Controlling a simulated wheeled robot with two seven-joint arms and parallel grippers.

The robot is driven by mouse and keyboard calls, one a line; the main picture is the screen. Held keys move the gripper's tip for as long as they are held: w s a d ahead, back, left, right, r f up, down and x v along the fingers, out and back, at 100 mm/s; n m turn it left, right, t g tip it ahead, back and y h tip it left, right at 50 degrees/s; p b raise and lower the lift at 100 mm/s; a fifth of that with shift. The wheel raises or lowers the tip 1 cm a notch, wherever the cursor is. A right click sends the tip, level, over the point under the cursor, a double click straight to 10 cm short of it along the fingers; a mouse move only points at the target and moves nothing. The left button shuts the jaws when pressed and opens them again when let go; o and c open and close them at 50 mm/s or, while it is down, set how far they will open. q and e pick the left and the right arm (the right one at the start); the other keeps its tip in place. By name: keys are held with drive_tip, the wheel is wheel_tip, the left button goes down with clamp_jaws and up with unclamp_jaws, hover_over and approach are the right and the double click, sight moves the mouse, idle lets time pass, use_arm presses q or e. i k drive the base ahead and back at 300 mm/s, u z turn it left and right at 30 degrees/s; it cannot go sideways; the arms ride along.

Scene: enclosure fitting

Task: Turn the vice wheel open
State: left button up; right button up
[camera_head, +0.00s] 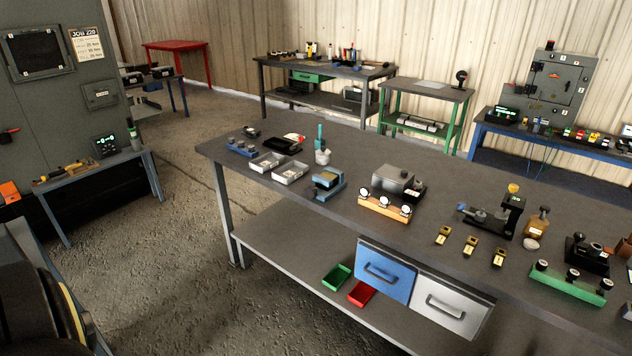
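Neither of my grippers is in view. A wheel that is clearly a vice wheel cannot be made out at this size. A small blue vice-like fixture (328,185) stands on the near grey workbench (430,188), left of its middle. A dark fixture with a horizontal spindle and an upright post (507,215) stands farther right on the same bench. I cannot tell which of the two is the vice, or whether its jaws are open or closed.
The bench also carries a grey box (392,178), an orange gauge stand (385,208), brass blocks (470,245) and a green rack (567,284). Blue (385,272) and grey drawers (448,303) hang under it. Bare floor (170,250) lies to its left.

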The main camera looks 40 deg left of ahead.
sight(310, 191)
drive_tip(key=u, duration=0.4)
drive_tip(key=i, duration=1)
drive_tip(key=u, duration=0.9)
